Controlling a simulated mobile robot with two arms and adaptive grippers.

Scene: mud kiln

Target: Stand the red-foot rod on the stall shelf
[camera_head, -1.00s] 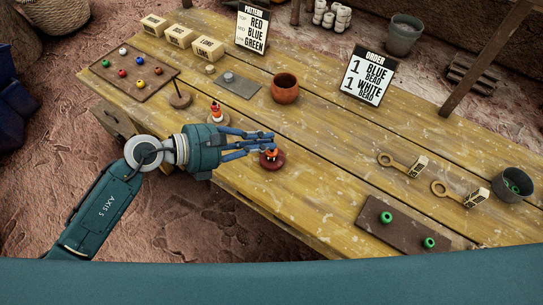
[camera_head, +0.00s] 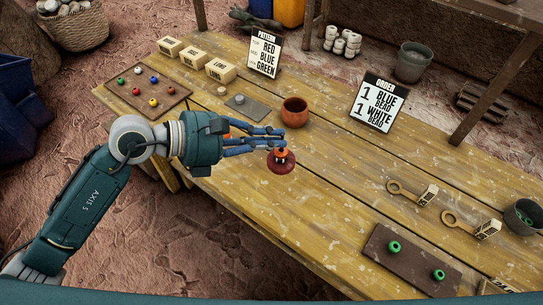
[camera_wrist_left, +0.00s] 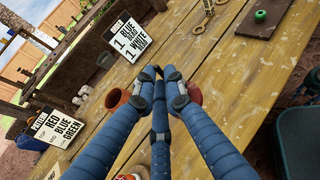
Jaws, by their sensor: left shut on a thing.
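My left gripper (camera_head: 282,139) is shut, its blue fingers around the upper part of the red-foot rod. The rod's round dark red foot (camera_head: 272,167) shows below the fingertips, with an orange piece (camera_head: 281,153) just above it. The fingers hide most of the shaft. In the left wrist view the red foot (camera_wrist_left: 193,93) shows partly behind the right-hand finger. The rod appears held over the table; I cannot tell the gap beneath it. I cannot tell which surface is the stall shelf.
A clay pot (camera_head: 295,113) stands just behind the gripper.

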